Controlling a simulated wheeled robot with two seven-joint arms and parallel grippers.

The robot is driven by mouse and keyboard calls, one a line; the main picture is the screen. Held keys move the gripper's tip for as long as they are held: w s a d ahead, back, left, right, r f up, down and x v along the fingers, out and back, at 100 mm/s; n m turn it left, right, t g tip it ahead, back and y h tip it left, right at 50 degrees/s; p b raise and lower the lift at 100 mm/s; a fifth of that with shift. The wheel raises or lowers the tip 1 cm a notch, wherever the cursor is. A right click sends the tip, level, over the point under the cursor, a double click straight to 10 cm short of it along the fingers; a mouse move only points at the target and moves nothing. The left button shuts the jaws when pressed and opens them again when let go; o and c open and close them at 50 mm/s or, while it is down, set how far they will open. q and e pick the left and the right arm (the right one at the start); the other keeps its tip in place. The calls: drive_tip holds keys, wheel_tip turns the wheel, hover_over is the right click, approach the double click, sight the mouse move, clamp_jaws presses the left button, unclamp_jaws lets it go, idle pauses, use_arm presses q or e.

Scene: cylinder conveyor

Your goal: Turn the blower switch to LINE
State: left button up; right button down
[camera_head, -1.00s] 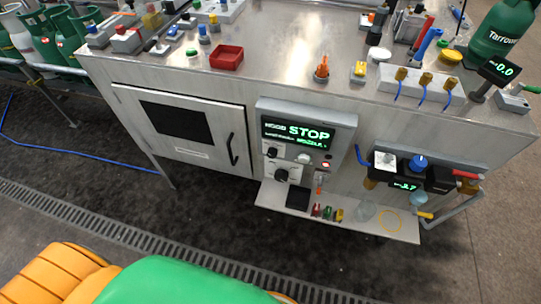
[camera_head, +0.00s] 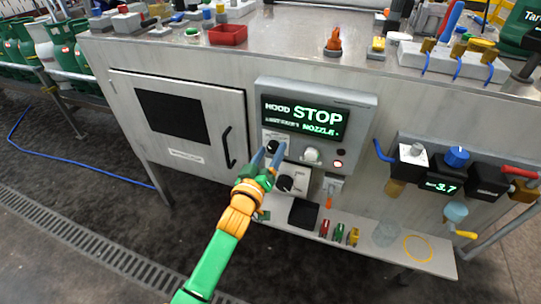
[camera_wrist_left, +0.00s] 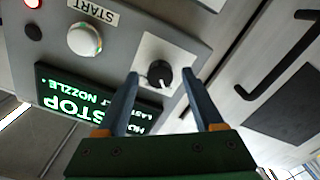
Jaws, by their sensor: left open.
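A grey control panel (camera_head: 362,112) on the cabinet front has a lit display (camera_head: 301,118) reading STOP. Below the display is a black rotary knob (camera_head: 273,147) on a white plate; it also shows in the left wrist view (camera_wrist_left: 159,74). Its label is too small to read. My left gripper (camera_head: 267,161) is open in front of this knob. In the wrist view, its two blue-grey fingers (camera_wrist_left: 157,80) lie on either side of the knob; contact cannot be told. A second, larger black knob (camera_head: 285,183) sits lower on another white plate. My right gripper is out of view.
A pale START button (camera_wrist_left: 84,40) and a red light (camera_head: 339,165) are beside the knob. A cabinet door (camera_head: 205,110) with a black handle (camera_head: 228,148) is left of it. A shelf (camera_head: 365,228) with small items juts out below.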

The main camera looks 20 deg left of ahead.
use_arm(q)
drive_tip(key=shift+w, duration=0.2)
clamp_jaws()
drive_tip(key=shift+m, duration=0.3)
drive_tip(key=m+p, duration=0.1)
drive_tip(key=m, duration=0.2)
drive_tip(key=shift+m+p, duration=0.7)
drive_tip(key=shift+m, duration=1.8)
drive_tip(key=shift+f, duration=0.1)
unclamp_jaws()
